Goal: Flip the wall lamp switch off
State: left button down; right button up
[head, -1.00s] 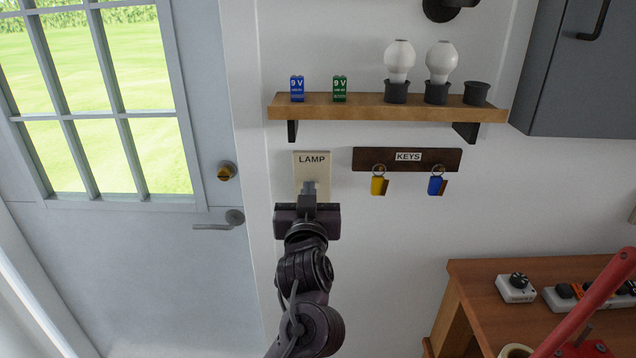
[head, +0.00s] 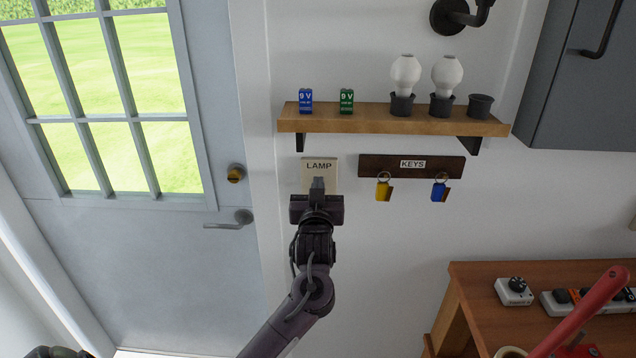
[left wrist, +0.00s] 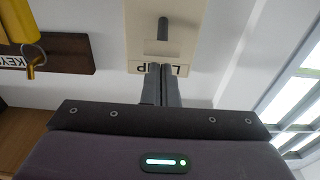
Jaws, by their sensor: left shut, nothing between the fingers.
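The cream lamp switch plate (head: 307,178), labelled LAMP, is on the white wall between the door and the key rack. In the left wrist view the plate (left wrist: 187,40) appears upside down, with a grey switch lever (left wrist: 163,28) standing out from it. My left gripper (head: 318,182) is in front of the plate and hides its lower part in the head view. Its fingers (left wrist: 160,72) are shut and empty, their tips by the label edge, apart from the lever in the picture. Contact with the plate cannot be told. My right gripper is not in view.
A wooden shelf (head: 350,119) with batteries and bulbs juts out above the plate. The key rack (head: 400,168) with two keys hangs right of it. The door handle (head: 230,222) is to the left. A workbench (head: 470,290) stands lower right.

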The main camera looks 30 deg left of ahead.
pick_arm(q)
jog(key=shift+f, duration=0.35)
